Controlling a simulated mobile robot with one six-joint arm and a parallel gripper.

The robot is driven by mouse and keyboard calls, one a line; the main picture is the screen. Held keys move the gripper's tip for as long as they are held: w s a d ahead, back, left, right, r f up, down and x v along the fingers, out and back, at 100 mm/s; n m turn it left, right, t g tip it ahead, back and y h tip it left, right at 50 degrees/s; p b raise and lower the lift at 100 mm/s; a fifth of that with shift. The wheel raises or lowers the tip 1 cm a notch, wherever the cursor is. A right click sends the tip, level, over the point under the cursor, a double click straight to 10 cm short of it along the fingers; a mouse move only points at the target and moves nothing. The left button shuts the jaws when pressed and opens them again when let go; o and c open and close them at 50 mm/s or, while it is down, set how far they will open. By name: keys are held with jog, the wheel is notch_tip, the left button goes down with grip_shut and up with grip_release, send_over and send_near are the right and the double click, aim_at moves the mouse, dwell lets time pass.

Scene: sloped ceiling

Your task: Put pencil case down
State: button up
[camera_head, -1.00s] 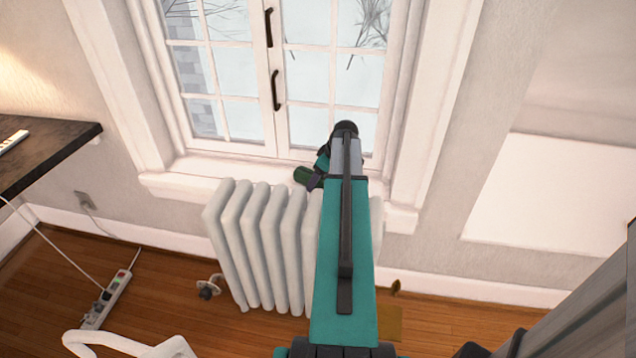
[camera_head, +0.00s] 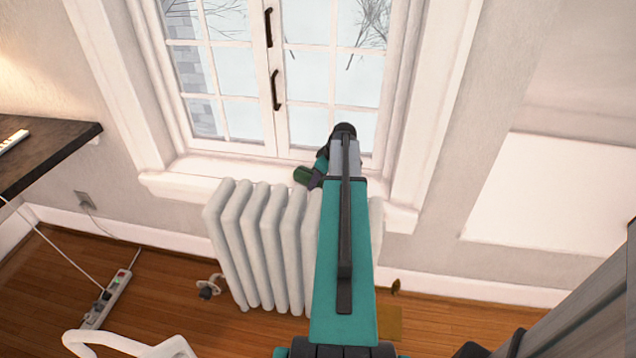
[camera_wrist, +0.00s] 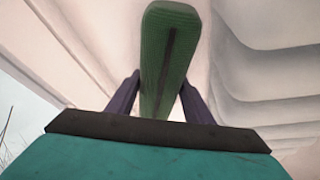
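The green pencil case (camera_head: 301,174) shows at the tip of my arm in the head view, in front of the white window sill (camera_head: 190,172) and above the radiator. In the wrist view the ribbed green pencil case (camera_wrist: 168,60), with a dark strip along it, sits between the two purple fingers of my gripper (camera_wrist: 160,92). The fingers press on both its sides. My gripper also shows in the head view (camera_head: 314,181), partly hidden by my teal arm. I cannot tell whether the case touches the sill.
A white radiator (camera_head: 258,245) stands below the sill. The closed window (camera_head: 275,90) with dark handles is behind. A dark desk (camera_head: 50,145) is at left. A power strip (camera_head: 110,298) with cables lies on the wooden floor. The sill's left part is clear.

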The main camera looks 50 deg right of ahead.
jog(key=shift+c, duration=0.6)
jog(key=shift+r, duration=0.1)
notch_tip(320, 180, up, 18)
dwell(0.4)
dwell(0.8)
